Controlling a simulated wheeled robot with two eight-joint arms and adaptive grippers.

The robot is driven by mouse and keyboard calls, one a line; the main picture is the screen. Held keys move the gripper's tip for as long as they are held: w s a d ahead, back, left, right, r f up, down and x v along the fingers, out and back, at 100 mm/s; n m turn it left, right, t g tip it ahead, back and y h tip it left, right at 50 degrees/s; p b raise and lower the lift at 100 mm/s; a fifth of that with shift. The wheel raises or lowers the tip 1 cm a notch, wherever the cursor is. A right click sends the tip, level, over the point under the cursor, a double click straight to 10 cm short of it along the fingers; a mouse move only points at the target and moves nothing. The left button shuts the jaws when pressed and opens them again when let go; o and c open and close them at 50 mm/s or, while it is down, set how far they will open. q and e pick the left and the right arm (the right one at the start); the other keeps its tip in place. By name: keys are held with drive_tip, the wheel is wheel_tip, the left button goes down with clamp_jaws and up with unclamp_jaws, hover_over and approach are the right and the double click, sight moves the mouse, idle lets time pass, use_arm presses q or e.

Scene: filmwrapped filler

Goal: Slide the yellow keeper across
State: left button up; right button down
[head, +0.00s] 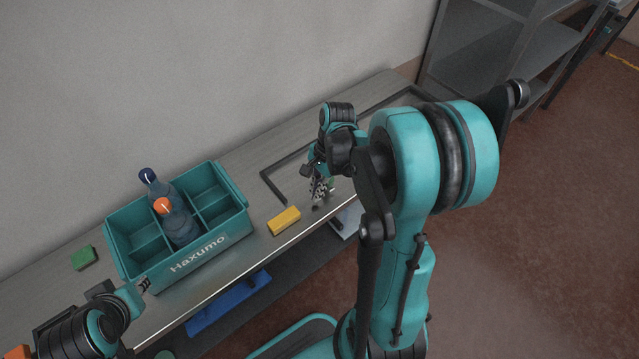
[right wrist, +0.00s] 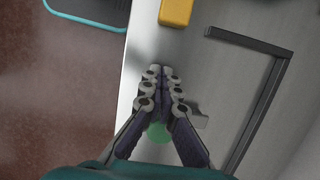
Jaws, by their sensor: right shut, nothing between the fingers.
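The yellow keeper (head: 284,220) is a small yellow block lying on the grey bench near its front edge, right of the teal crate. It also shows at the top of the right wrist view (right wrist: 176,12), cut off by the frame edge. My right gripper (head: 319,196) is low over the bench, to the right of the keeper and apart from it. In the right wrist view its fingers (right wrist: 161,74) are together and empty, pointing toward the keeper with a gap between. My left gripper (head: 144,286) is by the crate's front left corner; its fingers are too small to judge.
A dark angled frame (right wrist: 262,105) lies on the bench. A green round thing (right wrist: 158,133) shows partly beneath my right fingers.

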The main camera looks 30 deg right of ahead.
sight(275, 225)
drive_tip(key=shift+x, duration=1.05)
drive_tip(key=a, duration=0.2)
drive_tip(key=shift+s+a+r+b, duration=0.1)
drive_tip(key=shift+a+r+b, duration=0.15)
drive_tip(key=shift+a+b, duration=0.15)
drive_tip(key=shift+s+a, duration=0.1)
drive_tip(key=shift+a, duration=0.4)
drive_tip(key=shift+r, duration=0.1)
drive_tip(key=a, duration=0.9)
drive_tip(key=shift+s+a, duration=0.35)
drive_tip(key=shift+d, duration=0.1)
